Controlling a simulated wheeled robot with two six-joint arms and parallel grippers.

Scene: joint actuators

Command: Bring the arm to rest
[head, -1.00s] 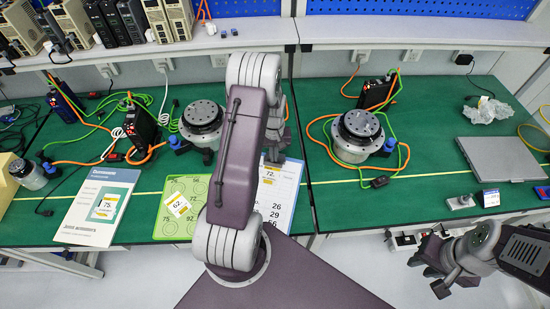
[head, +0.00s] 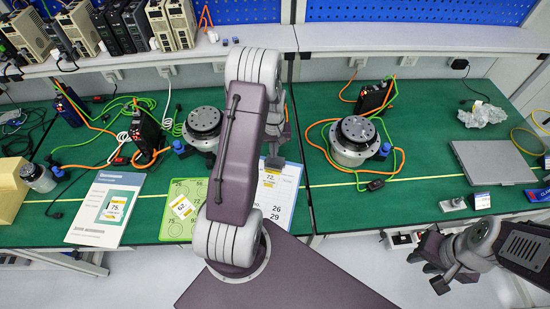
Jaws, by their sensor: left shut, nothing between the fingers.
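My left arm stands upright in the middle of the head view and folds back at its top. Its gripper (head: 275,160) shows only in part behind the upper link, over the green bench (head: 420,195) near a white number sheet (head: 284,190). It is shut and holds nothing that I can see. My right gripper (head: 430,268) is at the lower right, in front of the bench edge over the floor. Its fingers look spread apart and empty.
Two round metal actuators (head: 354,140) (head: 204,122) with cables stand on the bench. A booklet (head: 97,225), a green card (head: 178,228) and a closed grey laptop (head: 493,163) lie there too. A shelf with drive units (head: 168,22) runs behind. The floor in front is clear.

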